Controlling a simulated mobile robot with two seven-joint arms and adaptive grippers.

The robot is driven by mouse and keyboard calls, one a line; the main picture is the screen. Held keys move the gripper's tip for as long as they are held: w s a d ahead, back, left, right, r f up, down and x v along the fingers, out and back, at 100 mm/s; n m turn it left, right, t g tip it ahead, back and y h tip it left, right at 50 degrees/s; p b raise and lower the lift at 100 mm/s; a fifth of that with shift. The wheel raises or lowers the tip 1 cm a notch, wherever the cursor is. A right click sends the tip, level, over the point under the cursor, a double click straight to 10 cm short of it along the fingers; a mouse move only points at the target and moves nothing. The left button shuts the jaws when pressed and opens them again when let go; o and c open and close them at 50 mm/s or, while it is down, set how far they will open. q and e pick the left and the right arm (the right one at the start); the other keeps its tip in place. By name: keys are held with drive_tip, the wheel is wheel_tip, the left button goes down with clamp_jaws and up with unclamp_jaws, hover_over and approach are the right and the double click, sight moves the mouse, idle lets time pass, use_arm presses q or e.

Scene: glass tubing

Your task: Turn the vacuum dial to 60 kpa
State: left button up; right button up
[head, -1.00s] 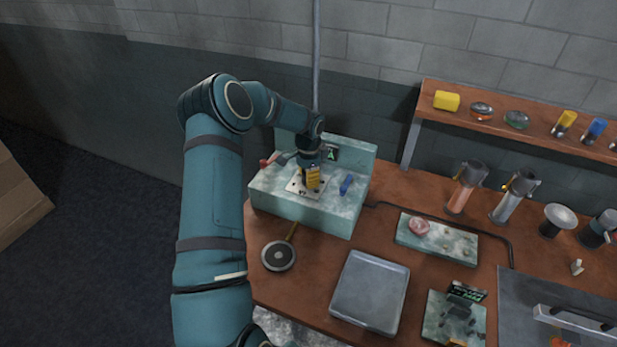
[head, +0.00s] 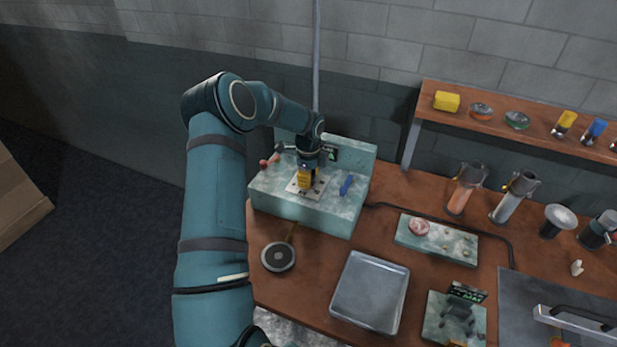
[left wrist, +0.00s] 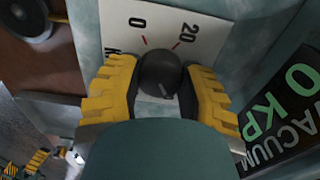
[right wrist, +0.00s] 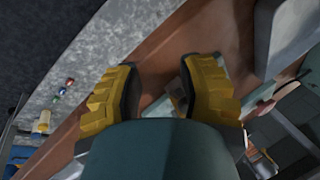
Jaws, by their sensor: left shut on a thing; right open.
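The vacuum dial is a dark round knob (left wrist: 160,72) on a white scale plate (left wrist: 190,15) in the left wrist view. Red ticks with 0 and 20 show on the plate; other marks are hidden. My left gripper (left wrist: 160,85) is shut on the knob, one yellow finger on each side. In the head view my left gripper (head: 305,178) reaches down onto the plate on the pale green box (head: 300,210). A dark display (left wrist: 290,115) reads VACUUM and 0 KP, its end cut off. My right gripper (right wrist: 158,95) is open and empty, low beside the bench edge.
A blue lever (head: 346,185) and a red handle (head: 268,161) sit on the box beside the dial plate. A shelf (head: 520,125) is at the back right.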

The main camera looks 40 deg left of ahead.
idle(0.3)
use_arm(q)
drive_tip(key=o, duration=1.2)
drive_tip(key=shift+o, duration=0.2)
wheel_tip(320, 180, up, 12)
